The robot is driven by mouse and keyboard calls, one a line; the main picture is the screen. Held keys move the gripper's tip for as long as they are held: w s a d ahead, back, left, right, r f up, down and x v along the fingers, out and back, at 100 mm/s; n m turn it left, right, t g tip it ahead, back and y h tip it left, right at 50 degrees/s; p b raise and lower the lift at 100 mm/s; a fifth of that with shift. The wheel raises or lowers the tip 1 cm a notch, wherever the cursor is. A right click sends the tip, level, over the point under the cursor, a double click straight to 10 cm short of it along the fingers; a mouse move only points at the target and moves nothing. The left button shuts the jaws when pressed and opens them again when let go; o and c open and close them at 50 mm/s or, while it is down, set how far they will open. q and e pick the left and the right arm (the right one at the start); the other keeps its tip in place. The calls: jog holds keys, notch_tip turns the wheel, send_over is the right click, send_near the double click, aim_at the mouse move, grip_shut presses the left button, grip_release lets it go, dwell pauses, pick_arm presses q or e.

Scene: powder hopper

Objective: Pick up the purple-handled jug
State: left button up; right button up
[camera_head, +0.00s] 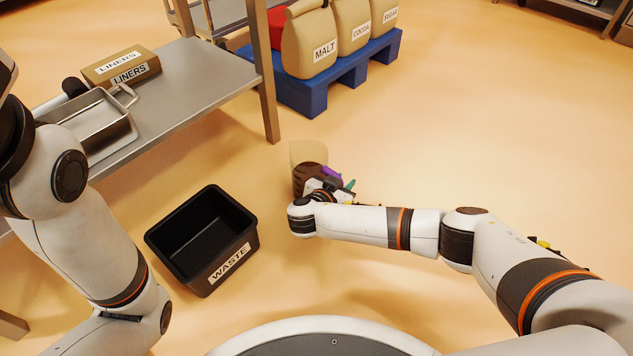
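The jug (309,155) has a clear upper part and dark brown contents low down. Its purple handle (331,173) shows on its right side. My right gripper (324,186) is at the jug's near side, close by the handle, and overlaps its lower part in the head view. The fingers are small and partly hidden by my wrist, so I cannot tell whether they are open or shut on the handle. A small teal piece (349,185) shows just right of the handle. The jug's base is hidden. My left arm is at the left edge; its gripper is out of view.
A black waste bin (247,242) stands left of my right wrist. A steel table (190,75) at the left holds a metal pan (112,130) and a liners box (118,68). Sacks stand on a blue pallet (307,98) at the back. The floor to the right is clear.

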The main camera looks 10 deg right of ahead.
grip_shut()
jog(key=shift+r, duration=0.15)
